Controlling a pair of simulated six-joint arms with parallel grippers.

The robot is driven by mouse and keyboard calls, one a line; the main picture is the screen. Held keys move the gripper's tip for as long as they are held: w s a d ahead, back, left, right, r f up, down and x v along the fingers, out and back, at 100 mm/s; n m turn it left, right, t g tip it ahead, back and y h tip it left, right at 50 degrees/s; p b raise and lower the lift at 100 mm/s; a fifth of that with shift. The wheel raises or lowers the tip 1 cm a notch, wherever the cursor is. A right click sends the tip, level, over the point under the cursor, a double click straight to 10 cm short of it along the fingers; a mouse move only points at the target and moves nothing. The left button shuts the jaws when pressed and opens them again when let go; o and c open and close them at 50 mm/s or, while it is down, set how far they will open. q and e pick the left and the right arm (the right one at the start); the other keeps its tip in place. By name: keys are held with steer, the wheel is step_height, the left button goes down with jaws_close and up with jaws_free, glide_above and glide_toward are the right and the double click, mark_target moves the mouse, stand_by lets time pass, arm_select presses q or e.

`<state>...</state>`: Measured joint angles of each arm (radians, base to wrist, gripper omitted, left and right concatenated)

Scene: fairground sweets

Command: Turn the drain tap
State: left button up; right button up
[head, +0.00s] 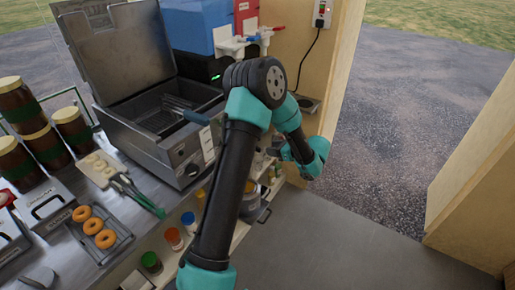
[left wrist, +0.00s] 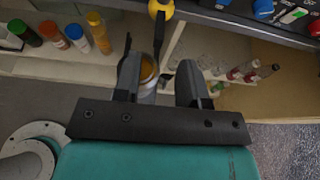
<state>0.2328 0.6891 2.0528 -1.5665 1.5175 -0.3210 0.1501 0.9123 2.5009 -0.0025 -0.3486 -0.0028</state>
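The drain tap (left wrist: 160,9) shows in the left wrist view as a yellow handle on a dark stem at the top edge, below the fryer's front. The fryer (head: 155,120) is a grey metal box with its lid up in the head view. There my left arm crosses in front of its right side, and I cannot make out the tap. My left gripper (left wrist: 157,72) is open, its two dark fingers apart with nothing held. The tap lies beyond the fingertips and apart from them. My right gripper is in neither view.
A metal pot (head: 250,203) stands on the low shelf, partly behind my arm. Coloured bottles (left wrist: 62,33) line the shelf. The floor (head: 340,240) at right is clear.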

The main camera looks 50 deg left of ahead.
arm_select(q)
steer(key=x, duration=0.8)
steer(key=shift+s+a+f, duration=0.15)
steer(key=shift+a, duration=0.15)
jaws_close()
